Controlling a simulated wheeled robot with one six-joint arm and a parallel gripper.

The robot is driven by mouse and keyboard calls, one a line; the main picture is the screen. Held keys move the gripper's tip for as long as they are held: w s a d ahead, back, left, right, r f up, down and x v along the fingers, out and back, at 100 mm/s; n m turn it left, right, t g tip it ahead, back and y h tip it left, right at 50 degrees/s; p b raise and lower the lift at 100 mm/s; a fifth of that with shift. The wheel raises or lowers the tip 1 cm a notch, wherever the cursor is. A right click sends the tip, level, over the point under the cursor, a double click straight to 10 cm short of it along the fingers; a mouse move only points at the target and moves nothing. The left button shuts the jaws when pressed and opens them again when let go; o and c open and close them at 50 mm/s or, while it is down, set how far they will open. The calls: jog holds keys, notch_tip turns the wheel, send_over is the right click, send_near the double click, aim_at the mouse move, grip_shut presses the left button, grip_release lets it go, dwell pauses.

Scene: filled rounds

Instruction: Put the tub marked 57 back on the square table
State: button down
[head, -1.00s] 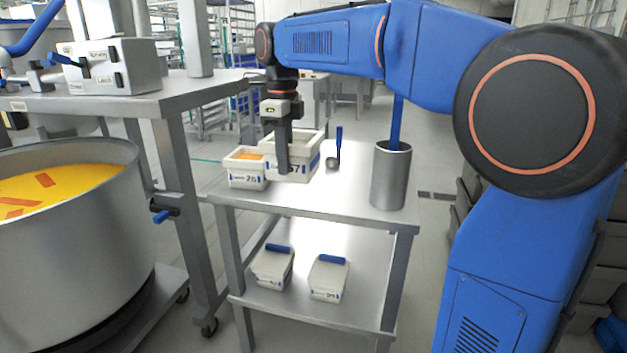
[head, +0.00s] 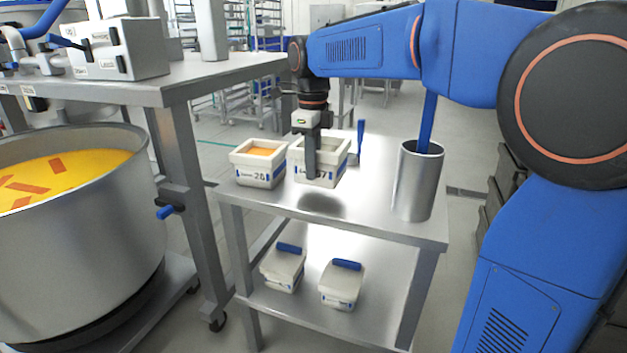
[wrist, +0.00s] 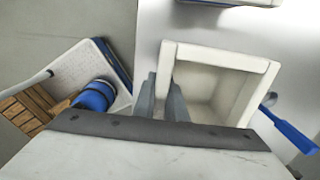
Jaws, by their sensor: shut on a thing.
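The white tub marked 57 (head: 320,172) is beside another tub on the steel table (head: 375,212), partly covered by my gripper in the head view. My gripper (head: 311,172) is shut on the tub's near wall. The tub is upright and looks a little above the top, with a dark shadow below and in front of it. In the wrist view the fingers (wrist: 164,98) straddle one wall of the tub (wrist: 213,78), which looks empty inside.
A tub with orange contents (head: 258,165), its number perhaps 28, stands just left. A metal canister (head: 415,182) with a blue handle stands right. A blue-handled utensil (head: 361,138) is behind. Two blue-topped tubs (head: 285,265) (head: 342,285) sit on the lower shelf. Bare tabletop lies in front.

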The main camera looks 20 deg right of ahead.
jog(key=shift+f, duration=1.95)
jog(key=shift+f, duration=0.1)
jog(key=c, duration=1.8)
grip_release()
notch_tip(320, 180, up, 12)
jog(key=shift+s+r, duration=0.1)
